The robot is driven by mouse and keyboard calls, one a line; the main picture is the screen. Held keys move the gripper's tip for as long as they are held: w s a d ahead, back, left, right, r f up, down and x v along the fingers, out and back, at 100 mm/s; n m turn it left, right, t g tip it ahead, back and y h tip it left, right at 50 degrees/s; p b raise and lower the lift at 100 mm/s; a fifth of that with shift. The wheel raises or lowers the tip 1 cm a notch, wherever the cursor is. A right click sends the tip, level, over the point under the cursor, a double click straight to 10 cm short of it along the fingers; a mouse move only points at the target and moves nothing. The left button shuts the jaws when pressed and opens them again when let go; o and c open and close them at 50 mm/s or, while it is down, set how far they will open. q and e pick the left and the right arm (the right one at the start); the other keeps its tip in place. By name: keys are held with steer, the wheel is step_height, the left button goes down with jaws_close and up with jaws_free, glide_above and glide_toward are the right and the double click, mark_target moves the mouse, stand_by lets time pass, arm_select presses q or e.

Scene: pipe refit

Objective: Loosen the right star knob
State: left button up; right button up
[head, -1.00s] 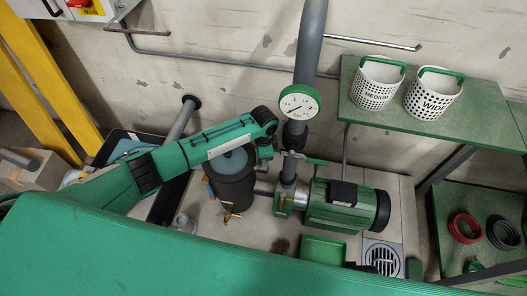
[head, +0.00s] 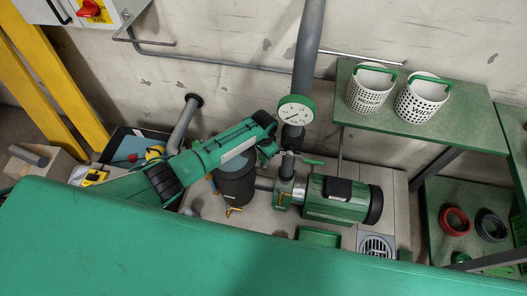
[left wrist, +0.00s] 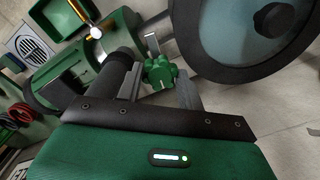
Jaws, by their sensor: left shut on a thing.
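A green star knob (left wrist: 158,72) sits beside the rim of a dark round housing with a clear, bluish lid (left wrist: 262,30) in the left wrist view. My left gripper (left wrist: 160,85) is shut on this knob, one finger on each side of it. In the head view my left gripper (head: 268,154) is at the upper right of the dark housing (head: 237,186), near the pipe below the gauge; the knob is hidden there by my arm and gripper. My right gripper is not in view.
A green pump (head: 328,210) lies right of the housing, with a green valve lever (head: 313,162) and a pressure gauge (head: 296,112) close to my left gripper. A green shelf (head: 385,133) with two white baskets stands at the right. A floor drain (head: 376,247) lies in front.

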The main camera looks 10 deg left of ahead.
arm_select(q)
steer(key=shift+d+r+n+p, duration=0.1)
steer(key=shift+n+p, duration=0.45)
steer(key=shift+n, duration=0.55)
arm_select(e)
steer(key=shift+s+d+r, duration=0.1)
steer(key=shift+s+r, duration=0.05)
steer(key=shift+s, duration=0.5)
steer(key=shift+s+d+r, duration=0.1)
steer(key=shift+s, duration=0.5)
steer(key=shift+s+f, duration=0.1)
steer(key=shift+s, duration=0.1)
